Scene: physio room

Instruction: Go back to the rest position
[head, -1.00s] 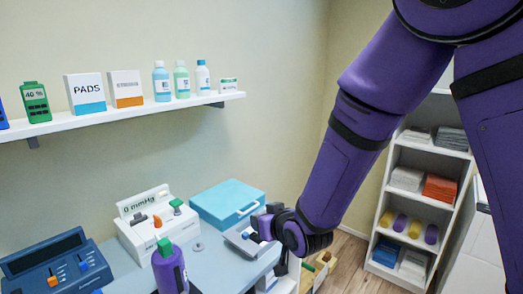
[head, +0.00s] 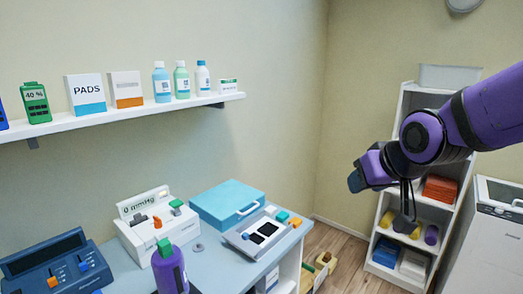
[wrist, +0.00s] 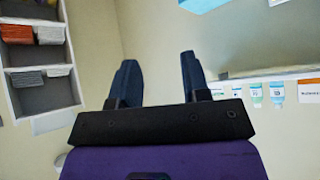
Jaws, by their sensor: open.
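My gripper (wrist: 158,82) shows in the wrist view with its two dark fingers spread apart and nothing between them. In the head view my purple arm reaches in from the right, and my gripper (head: 358,180) hangs in the air in front of the white shelf unit. It is clear of the desk and to the right of it. The fingers are small and partly hidden by the wrist in the head view.
A wall shelf (head: 130,112) carries boxes and bottles. The shelf unit (head: 387,215) stands behind my arm.

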